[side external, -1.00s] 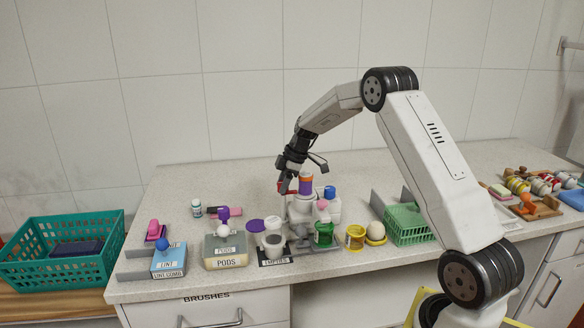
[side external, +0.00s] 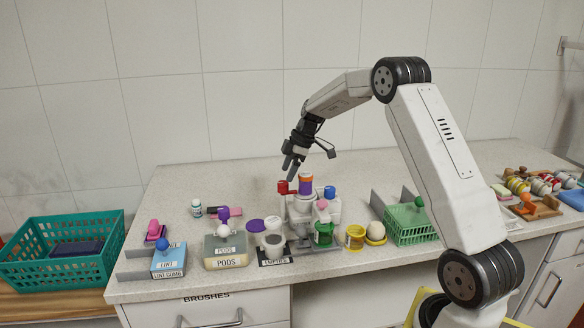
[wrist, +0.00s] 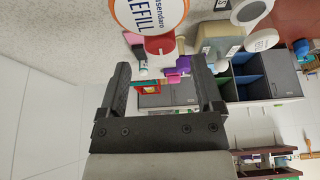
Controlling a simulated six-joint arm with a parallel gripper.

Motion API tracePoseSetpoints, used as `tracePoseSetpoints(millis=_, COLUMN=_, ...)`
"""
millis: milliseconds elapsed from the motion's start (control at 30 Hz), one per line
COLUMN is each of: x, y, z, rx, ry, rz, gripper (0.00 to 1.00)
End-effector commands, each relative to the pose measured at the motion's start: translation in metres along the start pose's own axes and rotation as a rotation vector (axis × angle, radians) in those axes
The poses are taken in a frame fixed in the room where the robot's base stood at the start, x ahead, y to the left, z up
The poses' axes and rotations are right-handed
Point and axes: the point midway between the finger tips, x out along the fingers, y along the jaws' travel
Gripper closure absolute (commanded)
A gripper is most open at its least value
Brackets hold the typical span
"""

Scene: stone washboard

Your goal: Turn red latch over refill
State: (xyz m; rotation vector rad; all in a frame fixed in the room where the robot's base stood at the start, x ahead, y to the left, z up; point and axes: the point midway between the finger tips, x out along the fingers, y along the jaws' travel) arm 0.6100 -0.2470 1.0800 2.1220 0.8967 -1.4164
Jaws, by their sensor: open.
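The red latch (side external: 283,187) sits on a white dispenser stand (side external: 298,210), at the left of the refill. The refill (side external: 306,184) is an upright orange, white and purple cylinder on that stand. In the wrist view the refill's label (wrist: 150,12) fills the top edge, and the red latch (wrist: 160,45) shows just below it. My gripper (side external: 291,168) is open and empty, above the red latch and apart from it. Its spread fingers (wrist: 160,76) also show in the wrist view. I cannot tell whether the latch reaches over the refill.
A green basket (side external: 408,222) is farther right. The counter behind the stand is clear.

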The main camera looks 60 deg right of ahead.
Motion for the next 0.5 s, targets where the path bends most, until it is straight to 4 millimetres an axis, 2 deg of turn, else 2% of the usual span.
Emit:
tracePoseSetpoints(millis=200, x=-0.024, y=0.000, z=0.000, rx=0.000, ry=-0.001, rz=0.001, gripper=0.16)
tracePoseSetpoints(millis=500, x=-0.031, y=0.000, z=0.000, rx=0.000, ry=-0.001, rz=0.000, gripper=0.16)
